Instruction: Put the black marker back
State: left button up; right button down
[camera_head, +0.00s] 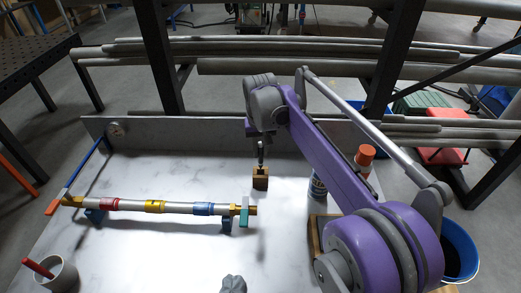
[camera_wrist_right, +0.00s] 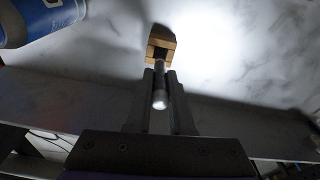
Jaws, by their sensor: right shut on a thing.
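My right gripper (camera_head: 261,137) is at the back middle of the white table, pointing down. It is shut on the black marker (camera_head: 261,158), a dark slim stick held upright. The marker's lower end is at the top of a small wooden block (camera_head: 260,180); I cannot tell how deep it sits there. In the right wrist view, the marker (camera_wrist_right: 160,92) lies between the fingers of my right gripper (camera_wrist_right: 161,76), its near end shining. The wooden block (camera_wrist_right: 162,45) with a dark opening is just beyond the fingertips. My left gripper is not in view.
A silver pipe (camera_head: 180,208) with coloured bands rests on blue supports at the left. A cup (camera_head: 58,274) with a red item stands at front left. A blue-white can (camera_head: 317,185) and an orange-capped can (camera_head: 365,158) stand right of the block. A low back wall (camera_head: 190,132) edges the table.

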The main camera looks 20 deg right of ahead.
aim_at(261, 161)
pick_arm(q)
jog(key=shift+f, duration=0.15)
pick_arm(e)
jog(key=shift+f, duration=0.3)
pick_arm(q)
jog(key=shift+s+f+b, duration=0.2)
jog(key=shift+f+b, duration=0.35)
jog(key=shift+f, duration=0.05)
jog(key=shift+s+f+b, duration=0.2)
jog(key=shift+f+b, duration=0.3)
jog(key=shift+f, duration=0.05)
pick_arm(e)
jog(key=shift+s+f, duration=0.1)
jog(key=shift+f, duration=1.85)
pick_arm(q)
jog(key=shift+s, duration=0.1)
pick_arm(e)
jog(key=c, duration=0.7)
grip_release()
jog(key=shift+r, duration=0.1)
